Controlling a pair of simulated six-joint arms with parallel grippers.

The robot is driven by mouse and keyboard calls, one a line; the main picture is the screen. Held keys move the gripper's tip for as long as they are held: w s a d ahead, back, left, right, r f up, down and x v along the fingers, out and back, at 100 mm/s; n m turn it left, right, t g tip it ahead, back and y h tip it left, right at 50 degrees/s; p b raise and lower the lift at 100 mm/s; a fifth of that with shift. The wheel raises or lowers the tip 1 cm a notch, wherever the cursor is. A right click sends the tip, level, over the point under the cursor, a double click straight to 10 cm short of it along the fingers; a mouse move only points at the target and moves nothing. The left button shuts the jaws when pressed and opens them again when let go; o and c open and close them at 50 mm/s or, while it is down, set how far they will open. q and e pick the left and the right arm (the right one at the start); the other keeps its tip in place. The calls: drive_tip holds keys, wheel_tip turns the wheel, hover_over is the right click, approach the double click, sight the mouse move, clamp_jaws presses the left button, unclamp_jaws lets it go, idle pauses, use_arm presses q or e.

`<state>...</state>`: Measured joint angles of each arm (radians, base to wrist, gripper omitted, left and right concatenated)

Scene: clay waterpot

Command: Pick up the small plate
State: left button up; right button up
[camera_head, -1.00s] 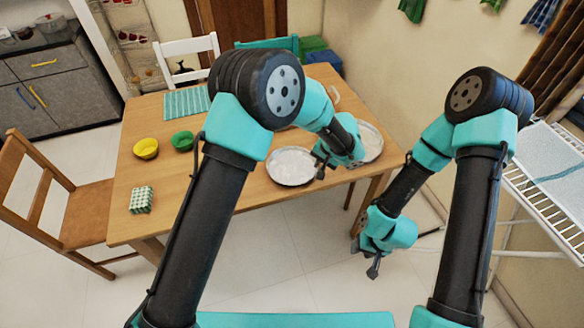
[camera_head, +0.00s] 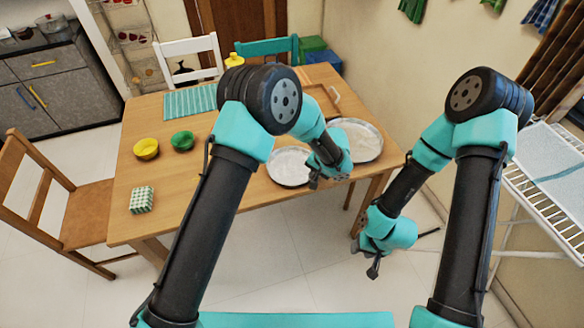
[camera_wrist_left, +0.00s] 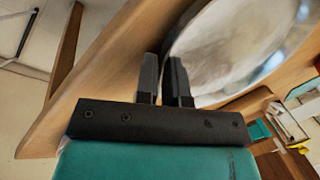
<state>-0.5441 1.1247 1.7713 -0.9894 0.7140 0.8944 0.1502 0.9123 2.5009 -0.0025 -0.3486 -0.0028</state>
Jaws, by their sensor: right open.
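The small plate (camera_head: 285,168), a pale round dish with a metallic rim, lies near the front edge of the wooden table. My left gripper (camera_head: 314,182) is at its right edge, and the arm hides part of that side. In the left wrist view a plate (camera_wrist_left: 235,45) fills the upper right. Its rim passes at the two dark fingers (camera_wrist_left: 163,80), which stand a narrow gap apart. I cannot tell whether they grip the rim. My right gripper (camera_head: 374,270) is open and empty, low over the floor in front of the table.
A larger plate (camera_head: 362,138) lies to the right. A yellow bowl (camera_head: 146,148), a green bowl (camera_head: 182,140) and a checked box (camera_head: 141,199) are on the left of the table (camera_head: 230,205). A wooden chair (camera_head: 85,210) stands left; a white rack (camera_head: 545,190) stands right.

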idle(0.5)
use_arm(q)
clamp_jaws()
drive_tip(key=shift+r, duration=0.75)
wheel_tip(320, 180, up, 2)
drive_tip(key=shift+r, duration=0.1)
drive_tip(key=s+a+r, duration=0.1)
drive_tip(key=s+a, duration=0.1)
drive_tip(key=s, duration=1.3)
drive_tip(key=shift+s, duration=0.4)
drive_tip(key=shift+w+r, duration=0.1)
